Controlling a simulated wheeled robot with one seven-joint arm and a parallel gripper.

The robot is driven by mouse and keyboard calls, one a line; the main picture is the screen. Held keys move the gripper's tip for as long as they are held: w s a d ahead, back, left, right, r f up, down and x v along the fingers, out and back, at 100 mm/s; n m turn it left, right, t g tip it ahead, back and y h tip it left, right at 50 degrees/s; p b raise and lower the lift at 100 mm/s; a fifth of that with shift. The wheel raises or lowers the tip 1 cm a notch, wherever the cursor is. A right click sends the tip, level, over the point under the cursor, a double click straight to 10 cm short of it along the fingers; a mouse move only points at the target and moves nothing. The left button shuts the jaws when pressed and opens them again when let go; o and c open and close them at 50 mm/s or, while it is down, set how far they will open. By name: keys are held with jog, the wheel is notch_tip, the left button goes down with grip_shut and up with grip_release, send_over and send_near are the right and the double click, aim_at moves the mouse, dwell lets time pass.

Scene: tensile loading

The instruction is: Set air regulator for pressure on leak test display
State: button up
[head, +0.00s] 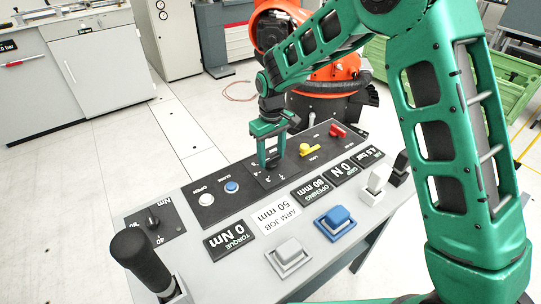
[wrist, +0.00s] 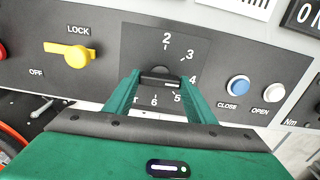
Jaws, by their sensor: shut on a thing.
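The console (head: 330,265) carries a black plate with a dial marked 2 to 6, which fills the middle of the wrist view (wrist: 185,48). My gripper (head: 270,163) reaches down onto this dial. In the wrist view my gripper (wrist: 158,82) is shut on the dark regulator knob (wrist: 160,77) at the dial's centre; the fingers hide part of it, and its pointer direction is unclear. A small black display reading bar (head: 8,47) is cut off at the left edge of the head view. A bar display (head: 370,156), apparently 4.5, sits on the console.
A yellow LOCK/OFF knob (wrist: 75,54) is left of the dial in the wrist view; the blue CLOSE button (wrist: 238,85) and white OPEN button (wrist: 274,92) are right. A black joystick (head: 140,258) stands at the console's near left corner. An orange robot (head: 310,80) is behind.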

aim_at(272, 157)
jog(key=n, duration=0.5)
jog(key=shift+n, duration=0.4)
dwell(0.4)
jog(key=o, duration=1)
jog(key=shift+o, duration=0.2)
jog(key=shift+r, duration=0.1)
notch_tip(272, 157, up, 11)
jog(key=shift+f, duration=0.2)
jog(key=shift+d, duration=0.1)
